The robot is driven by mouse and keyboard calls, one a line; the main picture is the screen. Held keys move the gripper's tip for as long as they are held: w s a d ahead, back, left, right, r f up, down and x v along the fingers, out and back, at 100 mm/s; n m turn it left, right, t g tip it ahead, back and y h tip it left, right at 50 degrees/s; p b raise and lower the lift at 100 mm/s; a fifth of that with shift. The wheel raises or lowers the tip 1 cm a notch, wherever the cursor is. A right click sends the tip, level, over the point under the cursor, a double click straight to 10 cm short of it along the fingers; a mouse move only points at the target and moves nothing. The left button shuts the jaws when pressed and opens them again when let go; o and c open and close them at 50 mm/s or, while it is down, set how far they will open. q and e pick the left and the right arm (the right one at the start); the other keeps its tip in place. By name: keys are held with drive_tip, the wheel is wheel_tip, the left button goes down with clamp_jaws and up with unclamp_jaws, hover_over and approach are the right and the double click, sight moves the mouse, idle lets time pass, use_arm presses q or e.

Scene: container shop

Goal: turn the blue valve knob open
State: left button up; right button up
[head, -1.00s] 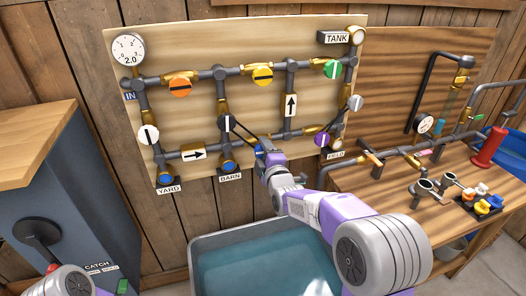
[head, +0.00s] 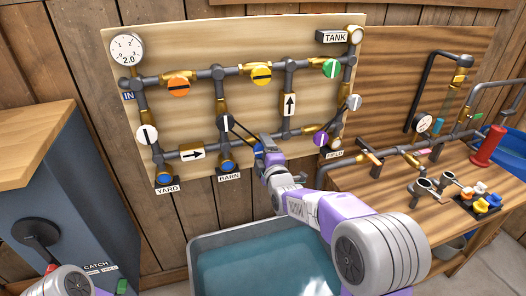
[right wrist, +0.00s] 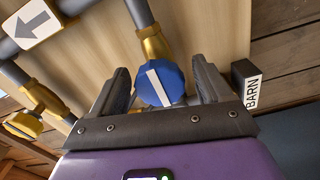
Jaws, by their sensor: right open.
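The blue valve knob (right wrist: 161,84) is a round faceted knob with a white stripe across its face, on a brass valve body. In the right wrist view its stripe runs nearly upright, tilted a little. My right gripper (right wrist: 164,86) is open, with one finger on each side of the knob. Small gaps show between the fingers and the knob. In the head view my right gripper (head: 246,138) reaches the lower middle of the pipe board and largely hides this knob. My left gripper is not in view; only part of my left arm shows at the bottom left.
The pipe board (head: 205,120) carries orange (head: 178,86), yellow (head: 262,75), green (head: 331,68), white and purple knobs. The BARN label (right wrist: 252,92) is close beside one finger. A water basin (head: 212,240) stands below, and a workbench (head: 350,185) with fittings is at right.

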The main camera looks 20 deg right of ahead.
drive_tip(key=shift+s, duration=0.1)
drive_tip(key=s, duration=0.7)
drive_tip(key=shift+s+d+p, duration=0.15)
drive_tip(key=shift+s+p, duration=0.05)
drive_tip(key=shift+p, duration=0.2)
drive_tip(key=s+a+f+m+g, duration=0.1)
drive_tip(key=s+f+m+g, duration=0.2)
drive_tip(key=f, duration=0.8)
drive_tip(key=s+a+f+m+g, duration=0.1)
drive_tip(key=s+f+m+g, duration=0.25)
drive_tip(key=f, duration=0.65)
drive_tip(key=s+a+f+m+g, duration=0.1)
drive_tip(key=s+f+m+g, duration=0.2)
drive_tip(key=f, duration=0.8)
drive_tip(key=s+a+f+m+g+y, duration=0.1)
drive_tip(key=s+a+f+m+g, duration=0.2)
drive_tip(key=s+f, duration=0.4)
drive_tip(key=s+a+f+m+g+y, duration=0.2)
drive_tip(key=s+f+m+g, duration=0.3)
drive_tip(key=s, duration=0.8)
drive_tip(key=shift+a+f+m+y, duration=0.3)
drive_tip(key=shift+a+f+m, duration=0.45)
drive_tip(key=shift+f, duration=0.1)
drive_tip(key=shift+d, duration=0.1)
